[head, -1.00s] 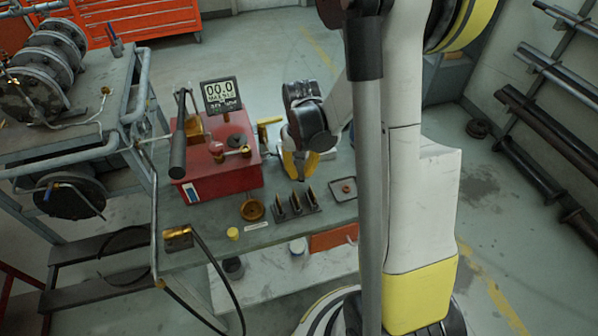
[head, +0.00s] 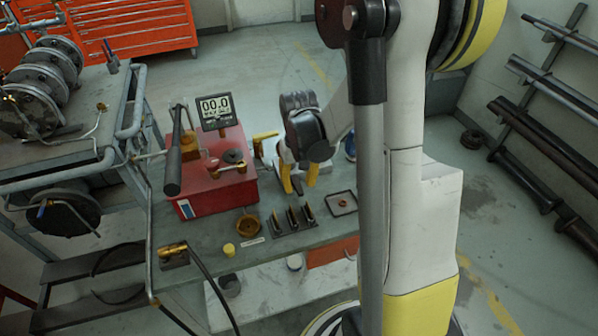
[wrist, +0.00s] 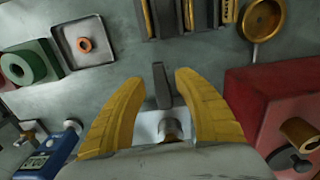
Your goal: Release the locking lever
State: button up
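My gripper (head: 299,180) is above the bench, right of the red pump box (head: 215,182). In the wrist view its two yellow fingers (wrist: 158,88) are apart and open. A dark grey bar, which looks like the locking lever (wrist: 161,84), shows between the fingers, with a gap visible on each side. Below it is a round metal fitting (wrist: 172,129) on a pale block (wrist: 147,126), partly hidden by the gripper. I cannot tell whether the fingers are level with the bar.
Slotted blocks (head: 295,218), a brass dish (head: 247,224) and a small tray (head: 342,203) lie along the bench's front. A blue gauge (wrist: 47,153) and a green ring (wrist: 27,63) are on the wrist view's left. The pump's long handle (head: 173,155) rises at the box's left.

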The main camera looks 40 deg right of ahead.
aim_at(299, 188)
notch_tip(299, 188, up, 11)
dwell(0.3)
dwell(0.4)
